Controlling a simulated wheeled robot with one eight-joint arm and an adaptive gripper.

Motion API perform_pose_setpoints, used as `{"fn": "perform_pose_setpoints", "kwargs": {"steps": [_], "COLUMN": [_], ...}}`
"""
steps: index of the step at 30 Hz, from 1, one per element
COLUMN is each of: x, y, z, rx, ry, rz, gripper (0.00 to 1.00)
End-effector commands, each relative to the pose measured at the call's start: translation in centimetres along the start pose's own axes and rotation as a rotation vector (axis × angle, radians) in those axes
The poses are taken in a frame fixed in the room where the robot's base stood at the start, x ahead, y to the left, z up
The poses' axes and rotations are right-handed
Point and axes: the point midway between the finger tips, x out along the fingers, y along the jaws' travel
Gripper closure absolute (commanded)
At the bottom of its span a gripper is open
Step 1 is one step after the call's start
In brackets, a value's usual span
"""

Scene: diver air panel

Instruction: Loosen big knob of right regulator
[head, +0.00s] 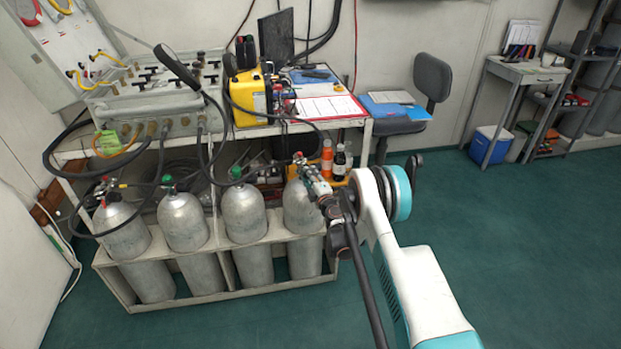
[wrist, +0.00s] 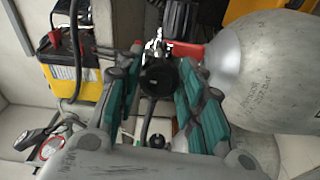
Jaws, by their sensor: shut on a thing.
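The right regulator sits at the top of the rightmost grey cylinder (head: 302,210) in the head view, mostly hidden behind my gripper (head: 312,178). In the wrist view its big knob (wrist: 158,78) is a round black disc between the green-padded fingers of my gripper (wrist: 160,88). The fingers are shut on the knob, one on each side. Metal regulator parts (wrist: 155,45) show just beyond the knob. The same cylinder (wrist: 275,70) fills the right of the wrist view, with a red part (wrist: 188,50) near its neck.
Three more cylinders (head: 183,222) stand to the left in a white rack (head: 225,292). A bench above holds a grey air panel (head: 165,100), a yellow case (head: 247,95) and papers. Black hoses loop around the bench. Green floor (head: 520,235) is clear to the right.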

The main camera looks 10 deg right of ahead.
Motion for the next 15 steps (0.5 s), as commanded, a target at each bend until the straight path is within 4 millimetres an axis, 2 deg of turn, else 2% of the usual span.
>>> {"fn": "perform_pose_setpoints", "kwargs": {"steps": [11, 12, 15], "x": [0.01, 0.01, 0.01], "y": [-0.03, -0.03, -0.03], "z": [0.01, 0.01, 0.01], "rx": [-0.005, -0.005, -0.005], "ry": [0.000, 0.000, 0.000], "rz": [0.000, 0.000, 0.000], "gripper": [0.89, 0.62, 0.45]}}
